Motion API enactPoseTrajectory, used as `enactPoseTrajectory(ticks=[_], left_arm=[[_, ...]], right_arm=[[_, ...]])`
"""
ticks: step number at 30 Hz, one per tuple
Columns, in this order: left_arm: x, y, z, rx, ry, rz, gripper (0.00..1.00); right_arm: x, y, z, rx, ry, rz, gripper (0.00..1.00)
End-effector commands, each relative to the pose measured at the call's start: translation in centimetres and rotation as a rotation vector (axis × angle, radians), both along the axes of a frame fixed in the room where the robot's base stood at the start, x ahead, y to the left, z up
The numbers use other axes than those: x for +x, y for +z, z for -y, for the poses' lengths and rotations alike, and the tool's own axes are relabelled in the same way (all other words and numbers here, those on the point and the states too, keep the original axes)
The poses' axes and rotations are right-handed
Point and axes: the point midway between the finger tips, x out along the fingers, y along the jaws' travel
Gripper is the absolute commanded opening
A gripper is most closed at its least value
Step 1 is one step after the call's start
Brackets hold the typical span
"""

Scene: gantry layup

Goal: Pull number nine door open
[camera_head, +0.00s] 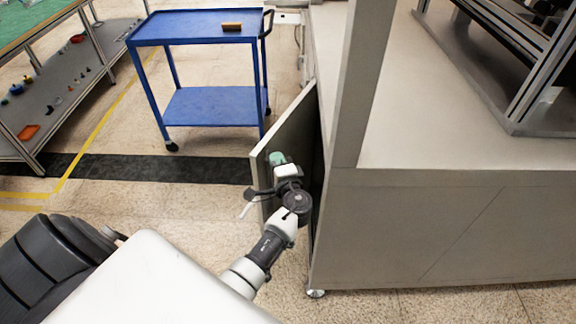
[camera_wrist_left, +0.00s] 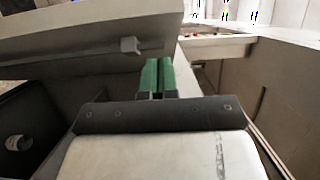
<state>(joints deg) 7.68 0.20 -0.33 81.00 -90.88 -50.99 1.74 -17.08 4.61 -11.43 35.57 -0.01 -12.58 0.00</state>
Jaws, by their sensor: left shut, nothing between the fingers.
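The door (camera_head: 266,164) is a pale grey panel on the left side of the large grey cabinet (camera_head: 440,230) in the head view. It stands swung out at an angle, with a dark gap between it and the cabinet. No number is readable on it. My left gripper (camera_head: 278,158) is at the door's cabinet-facing side, its green fingers shut and empty. In the left wrist view the green fingers (camera_wrist_left: 158,77) are together beside the door panel (camera_wrist_left: 70,38), which has a small light catch (camera_wrist_left: 130,45). I cannot tell whether the fingers touch the panel. My right gripper is out of view.
A blue cart (camera_head: 200,105) with a brown block (camera_head: 231,26) on top stands beyond the door. A workbench (camera_head: 30,150) with small parts is at far left. The cabinet interior (camera_wrist_left: 215,75) shows in the wrist view.

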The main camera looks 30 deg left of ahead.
Motion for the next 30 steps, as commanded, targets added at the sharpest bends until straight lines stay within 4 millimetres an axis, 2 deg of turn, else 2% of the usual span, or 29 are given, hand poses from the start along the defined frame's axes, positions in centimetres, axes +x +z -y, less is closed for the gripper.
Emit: enactPoseTrajectory(ticks=[4,16,20,26,30], left_arm=[[-0.1,0.0,-0.9,-0.001,0.0,-0.001,0.0],[-0.2,-0.1,-1.1,-0.001,-0.002,-0.001,0.0],[-0.4,-0.1,-1.8,0.003,-0.016,-0.002,0.0],[-1.2,-0.2,-4.9,0.007,-0.092,-0.002,0.0],[-1.7,-0.3,-8.5,0.01,-0.191,-0.002,0.0]], right_arm=[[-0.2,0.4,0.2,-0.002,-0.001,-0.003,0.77],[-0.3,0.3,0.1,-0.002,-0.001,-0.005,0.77],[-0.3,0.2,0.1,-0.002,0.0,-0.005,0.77],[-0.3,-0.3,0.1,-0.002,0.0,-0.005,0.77],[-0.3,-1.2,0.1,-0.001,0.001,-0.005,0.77]])
